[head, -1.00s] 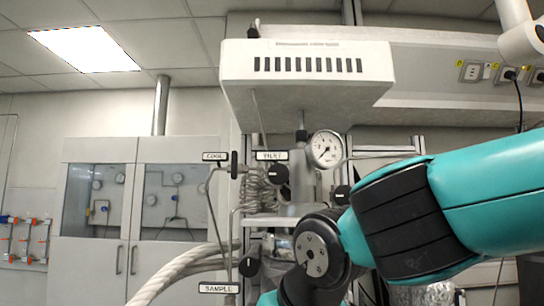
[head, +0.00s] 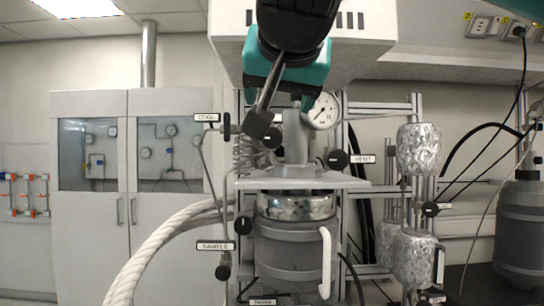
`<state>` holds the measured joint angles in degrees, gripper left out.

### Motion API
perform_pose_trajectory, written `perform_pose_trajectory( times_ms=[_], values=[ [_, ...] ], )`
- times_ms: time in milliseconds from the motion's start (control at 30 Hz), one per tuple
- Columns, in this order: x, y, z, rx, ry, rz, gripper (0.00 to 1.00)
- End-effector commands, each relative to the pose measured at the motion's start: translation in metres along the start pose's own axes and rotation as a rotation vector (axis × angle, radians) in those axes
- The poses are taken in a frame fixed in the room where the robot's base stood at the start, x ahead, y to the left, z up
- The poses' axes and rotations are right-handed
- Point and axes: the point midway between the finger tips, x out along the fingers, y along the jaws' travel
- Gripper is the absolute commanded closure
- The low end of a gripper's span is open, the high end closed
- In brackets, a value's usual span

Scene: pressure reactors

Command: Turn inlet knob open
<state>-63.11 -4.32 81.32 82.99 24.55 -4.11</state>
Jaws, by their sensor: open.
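The inlet knob (head: 273,138) is a round black knob on the reactor's upper pipework, left of the pressure gauge. It is partly hidden behind my gripper (head: 260,122), and its label is covered. My gripper comes down from the top of the head view, with a teal body and a dark finger ending in a black block. The jaws are open and nothing is held. The fingertip overlaps the knob's upper left in the picture; I cannot tell whether it touches. The knob's pointer direction is not readable.
Close by are the cool knob (head: 227,126), the vent knob (head: 338,160), the sample knob (head: 223,272) and the pressure gauge (head: 323,111). The reactor vessel (head: 290,245) stands below. Foil-wrapped cylinders (head: 418,150) are at right, thick white hoses (head: 160,250) at lower left.

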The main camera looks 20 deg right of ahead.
Motion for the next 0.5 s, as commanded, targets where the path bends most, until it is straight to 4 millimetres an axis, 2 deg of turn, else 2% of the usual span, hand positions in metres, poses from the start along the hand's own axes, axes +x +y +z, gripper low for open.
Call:
perform_pose_trajectory(
  times_ms=[67, 133, 500],
  values=[
    [0.010, 0.003, 0.008, 0.003, 0.003, 0.001, 0.28],
    [0.023, 0.003, 0.000, -0.002, 0.004, 0.009, 0.28],
    [0.105, 0.003, -0.002, -0.003, 0.002, 0.007, 0.28]
  ],
)
